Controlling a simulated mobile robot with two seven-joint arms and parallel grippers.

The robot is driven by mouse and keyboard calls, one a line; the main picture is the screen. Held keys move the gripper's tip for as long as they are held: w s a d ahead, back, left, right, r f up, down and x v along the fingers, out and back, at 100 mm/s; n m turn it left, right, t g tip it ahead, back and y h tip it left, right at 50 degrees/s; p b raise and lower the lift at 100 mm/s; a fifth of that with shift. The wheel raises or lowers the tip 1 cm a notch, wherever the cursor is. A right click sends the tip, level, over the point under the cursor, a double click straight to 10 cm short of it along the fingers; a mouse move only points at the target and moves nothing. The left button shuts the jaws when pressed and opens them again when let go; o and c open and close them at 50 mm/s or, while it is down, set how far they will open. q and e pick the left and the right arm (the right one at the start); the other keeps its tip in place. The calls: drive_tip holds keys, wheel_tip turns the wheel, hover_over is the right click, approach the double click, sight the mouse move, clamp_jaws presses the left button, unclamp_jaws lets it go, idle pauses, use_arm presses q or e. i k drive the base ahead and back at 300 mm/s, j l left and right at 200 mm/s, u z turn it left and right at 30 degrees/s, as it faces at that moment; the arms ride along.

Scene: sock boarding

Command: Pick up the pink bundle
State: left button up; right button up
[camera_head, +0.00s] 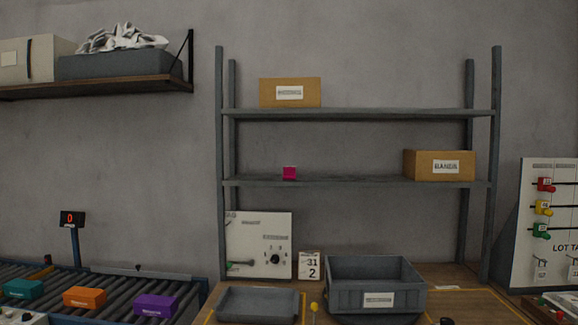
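A small pink block-shaped item (289,173), the only pink thing in view, sits on the lower board (345,182) of the grey metal rack, left of the middle. It looks upright, with a slightly darker front face. Nothing touches it from the sides. It is too small to tell whether it is a folded bundle. Neither of my grippers shows in the head view.
A cardboard box (448,166) stands right on the same board; another (290,93) sits above. Below are a grey bin (345,300), a shallow tray (258,306) and a white panel (258,240). Teal (24,289), orange (85,297) and purple (155,305) items lie on rollers.

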sight(289, 172)
drive_tip(key=i+l+u, duration=0.15)
drive_tip(key=l, duration=0.25)
drive_tip(key=i+l+u, duration=0.2)
drive_tip(key=l, duration=0.2)
drive_tip(key=l+u, duration=0.15)
drive_tip(key=l, duration=0.3)
